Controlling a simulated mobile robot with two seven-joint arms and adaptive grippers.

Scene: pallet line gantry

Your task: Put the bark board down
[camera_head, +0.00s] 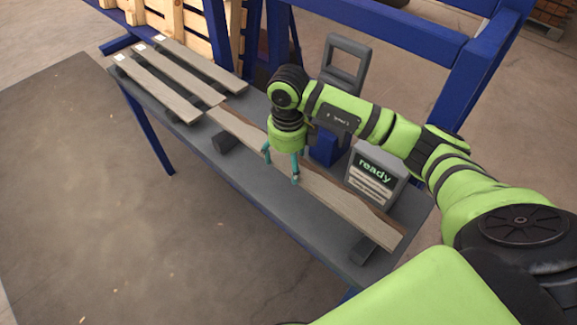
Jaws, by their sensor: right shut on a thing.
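The bark board (340,210) is a long grey-brown plank with a dark bark edge along its far side. It runs lengthwise along the right part of the grey table (255,185). My right gripper (282,167) points down over the board's middle, its teal fingers either side of it, shut on it. Two dark support blocks show at the board's near edge, one on the left (224,141) and one on the right (363,251). I cannot tell whether the board touches them. My left gripper is not in view.
Three grey boards with white labels (155,87) lie side by side on the table's left end. A grey box reading "ready" (374,175) and a blue block (324,149) stand behind the bark board. Blue gantry posts (475,80) rise behind the table.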

